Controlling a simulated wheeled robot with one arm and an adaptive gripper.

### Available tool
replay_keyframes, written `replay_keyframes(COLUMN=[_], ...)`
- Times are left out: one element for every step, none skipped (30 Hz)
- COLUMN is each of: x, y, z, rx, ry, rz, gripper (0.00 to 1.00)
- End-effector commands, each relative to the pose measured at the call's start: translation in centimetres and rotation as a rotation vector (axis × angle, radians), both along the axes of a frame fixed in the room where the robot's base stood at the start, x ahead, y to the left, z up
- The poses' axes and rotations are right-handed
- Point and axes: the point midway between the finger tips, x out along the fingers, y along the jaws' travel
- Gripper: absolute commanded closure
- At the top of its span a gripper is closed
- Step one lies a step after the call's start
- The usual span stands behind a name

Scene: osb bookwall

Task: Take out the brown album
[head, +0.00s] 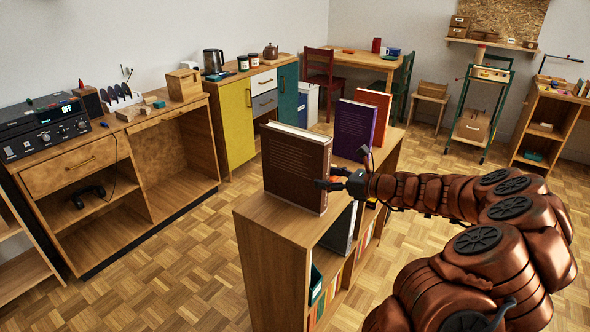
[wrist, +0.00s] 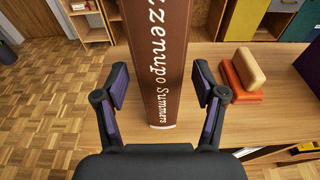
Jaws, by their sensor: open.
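The brown album (head: 290,170) stands upright on the top of a low wooden bookcase (head: 265,215), near its front left end. My gripper (head: 328,184) is at the album's right edge in the head view. In the wrist view my gripper (wrist: 161,85) is open, with one finger on each side of the spine. Gaps show between both pads and the album. The album's far side is hidden.
A purple book (head: 355,128) and an orange book (head: 377,108) stand farther back on the bookcase. A red block and a tan block (wrist: 250,65) lie right of the album in the wrist view. Cabinets line the left wall; parquet floor between is clear.

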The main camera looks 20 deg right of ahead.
Motion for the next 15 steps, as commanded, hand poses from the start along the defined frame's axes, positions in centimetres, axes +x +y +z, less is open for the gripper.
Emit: replay_keyframes(x=[0.1, 0.2, 0.3, 0.4, 0.5, 0.6, 0.6, 0.7, 0.8, 0.9, 0.9, 1.0, 1.1, 1.2, 1.3], y=[0.1, 0.2, 0.2, 0.3, 0.3, 0.4, 0.4, 0.4, 0.5, 0.5, 0.6, 0.6, 0.7, 0.7, 0.8], z=[0.0, 0.0, 0.0, -0.1, -0.1, -0.1, -0.1, -0.1, -0.2, -0.2, -0.2, -0.2, -0.2, -0.3, -0.3], rx=[0.000, 0.000, 0.000, 0.000, 0.000, 0.000, 0.000, 0.000, 0.000, 0.000, 0.000, 0.001, 0.001, 0.001, 0.001], ry=[0.000, 0.000, 0.000, 0.000, 0.000, 0.000, 0.000, 0.000, 0.000, 0.000, 0.000, 0.001, 0.001, 0.001, 0.001], rz=[0.001, 0.001, 0.001, 0.001, 0.001, 0.001, 0.001, 0.001, 0.000, 0.000, 0.000, 0.000, 0.000, 0.000, 0.000], gripper=[0.30, 0.30, 0.30, 0.30, 0.30, 0.30, 0.30, 0.30, 0.30, 0.30, 0.30, 0.30, 0.30, 0.30, 0.30])
